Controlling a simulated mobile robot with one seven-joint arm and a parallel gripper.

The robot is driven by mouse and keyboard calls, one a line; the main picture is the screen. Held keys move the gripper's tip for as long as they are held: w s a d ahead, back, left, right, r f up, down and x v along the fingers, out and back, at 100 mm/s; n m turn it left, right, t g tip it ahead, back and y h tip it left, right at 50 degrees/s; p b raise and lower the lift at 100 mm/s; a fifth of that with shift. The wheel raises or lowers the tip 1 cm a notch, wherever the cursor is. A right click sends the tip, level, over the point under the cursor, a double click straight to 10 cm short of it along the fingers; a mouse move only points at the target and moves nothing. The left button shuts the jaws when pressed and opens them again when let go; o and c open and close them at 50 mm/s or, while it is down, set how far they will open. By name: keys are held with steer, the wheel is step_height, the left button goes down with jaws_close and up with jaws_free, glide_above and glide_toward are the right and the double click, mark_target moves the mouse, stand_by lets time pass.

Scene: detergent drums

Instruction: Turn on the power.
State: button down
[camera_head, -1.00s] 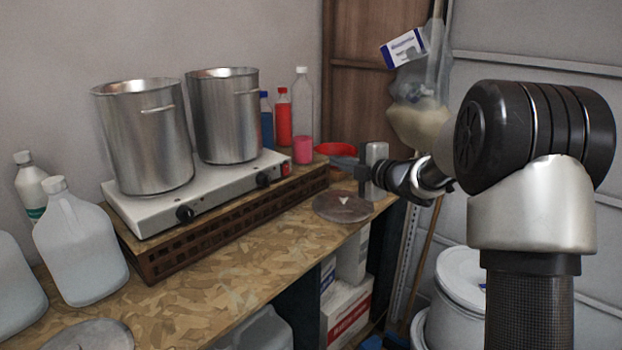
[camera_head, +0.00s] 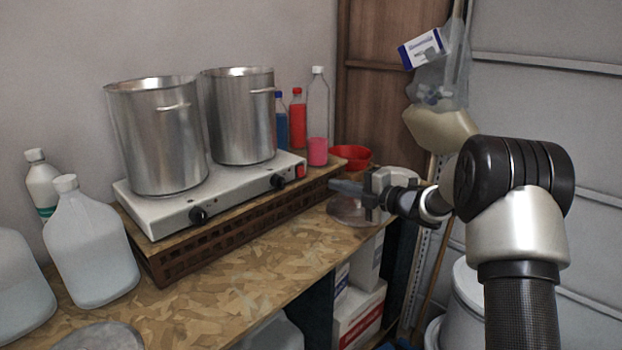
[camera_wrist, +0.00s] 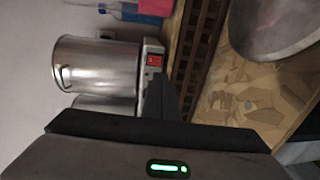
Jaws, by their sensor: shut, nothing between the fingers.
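A white double hotplate (camera_head: 215,196) with two black knobs on its front stands on a slatted wooden riser (camera_head: 230,228). Its red power switch (camera_head: 300,171) is at the right end of the front panel. The switch also shows in the wrist view (camera_wrist: 154,60), just ahead of my fingertips. My gripper (camera_head: 335,186) is shut and empty, pointing left toward the front right end of the hotplate. In the wrist view my gripper (camera_wrist: 155,85) is seen from behind, and its dark fingers cover part of the panel below the switch. I cannot tell how far the fingertips are from it.
Two steel pots (camera_head: 157,135) stand on the hotplate. Bottles (camera_head: 297,118) and a red bowl (camera_head: 350,157) stand behind its right end. A round metal lid (camera_head: 350,212) lies under my gripper. White jugs (camera_head: 90,240) are at left.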

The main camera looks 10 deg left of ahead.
mark_target(302, 175)
steer(key=x, duration=1)
steer(key=shift+w+a+p, duration=0.2)
steer(key=shift+p, duration=0.15)
steer(key=y+b, duration=0.1)
steer(key=b, duration=0.3)
steer(key=shift+w+a+t+b, duration=0.1)
steer(key=shift+a+t+b, duration=0.15)
steer(key=shift+t+b, duration=0.15)
steer(key=shift+f, duration=0.15)
